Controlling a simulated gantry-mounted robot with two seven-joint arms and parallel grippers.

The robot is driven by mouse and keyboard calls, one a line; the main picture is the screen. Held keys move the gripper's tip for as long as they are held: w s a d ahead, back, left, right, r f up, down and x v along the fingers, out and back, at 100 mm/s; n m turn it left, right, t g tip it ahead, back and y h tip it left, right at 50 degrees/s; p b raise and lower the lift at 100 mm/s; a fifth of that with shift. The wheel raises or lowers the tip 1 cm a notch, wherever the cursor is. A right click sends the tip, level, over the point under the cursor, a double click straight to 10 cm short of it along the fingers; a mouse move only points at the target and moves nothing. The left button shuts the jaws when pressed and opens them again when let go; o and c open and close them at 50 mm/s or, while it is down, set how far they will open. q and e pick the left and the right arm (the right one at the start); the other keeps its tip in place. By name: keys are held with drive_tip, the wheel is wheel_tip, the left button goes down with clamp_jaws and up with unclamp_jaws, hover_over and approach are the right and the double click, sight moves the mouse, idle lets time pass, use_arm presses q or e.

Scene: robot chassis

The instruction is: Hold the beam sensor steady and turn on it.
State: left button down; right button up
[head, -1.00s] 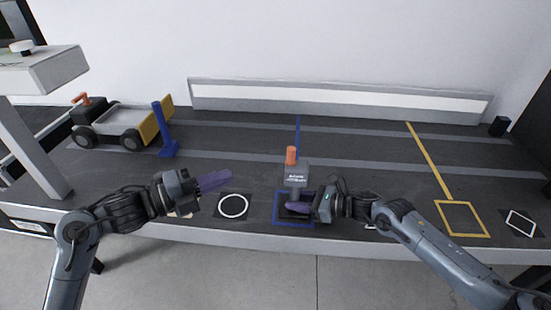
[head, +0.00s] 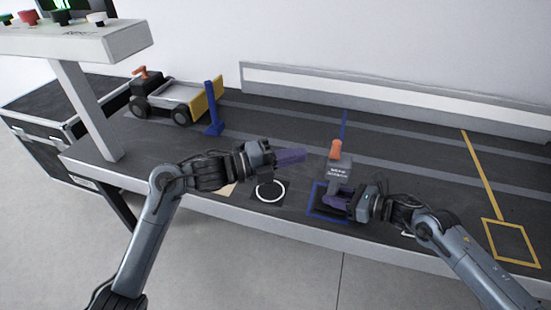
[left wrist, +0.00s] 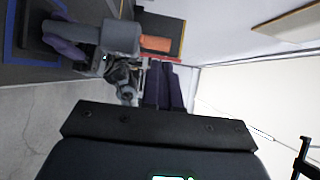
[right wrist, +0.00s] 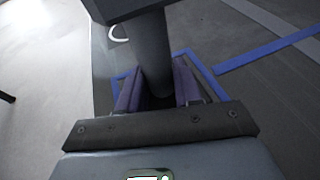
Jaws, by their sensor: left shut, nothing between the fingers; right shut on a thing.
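The beam sensor (head: 340,168) is a grey box with an orange knob (head: 336,149) on top and a post below. It stands upright inside the blue square outline (head: 312,205). My right gripper (head: 344,199) is shut on the sensor's post; the right wrist view shows the post (right wrist: 150,55) between the purple fingers (right wrist: 155,90). My left gripper (head: 304,156) is shut and empty, to the left of the sensor at about knob height. In the left wrist view, the sensor lies sideways (left wrist: 118,38), with its orange knob (left wrist: 156,43) near the shut fingers (left wrist: 163,85).
A white ring mark (head: 271,191) lies on the dark table under my left gripper. A cart (head: 175,100) and a blue post (head: 213,110) stand at the back left. A console with coloured buttons (head: 75,40) overhangs the left. A yellow outline (head: 511,242) is at the right.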

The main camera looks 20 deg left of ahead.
sight(334, 165)
use_arm(q)
drive_tip(key=x, duration=0.6)
drive_tip(key=shift+d, duration=0.15)
drive_tip(key=shift+w, duration=0.15)
drive_tip(key=shift+d, duration=2)
drive_tip(key=shift+a, duration=0.15)
drive_tip(key=v, duration=1.4)
use_arm(e)
drive_tip(key=shift+c, duration=0.2)
drive_tip(key=o, duration=0.9)
